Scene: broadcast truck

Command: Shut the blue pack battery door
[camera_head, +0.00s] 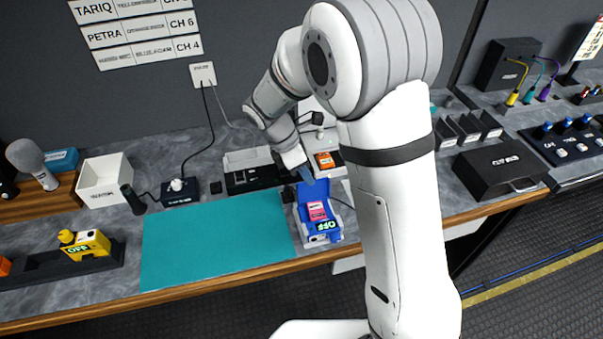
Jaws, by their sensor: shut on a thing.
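The blue pack (322,238) lies at the table's front edge, just right of the teal mat, with a green "OFF" display on its near end. A pink battery (317,211) sits in its open bay. Its blue battery door (314,191) stands raised at the far end of the pack. My gripper (305,174) is at the top edge of this door, shut on it as far as I can tell. The fingertips are small and partly hidden by my wrist.
The teal mat (215,238) is bare. A yellow pack (88,244) stands in a dark rack at the left. Behind the blue pack are a black tray (250,178) and a charger with an orange battery (325,160). A black case (499,168) is at the right.

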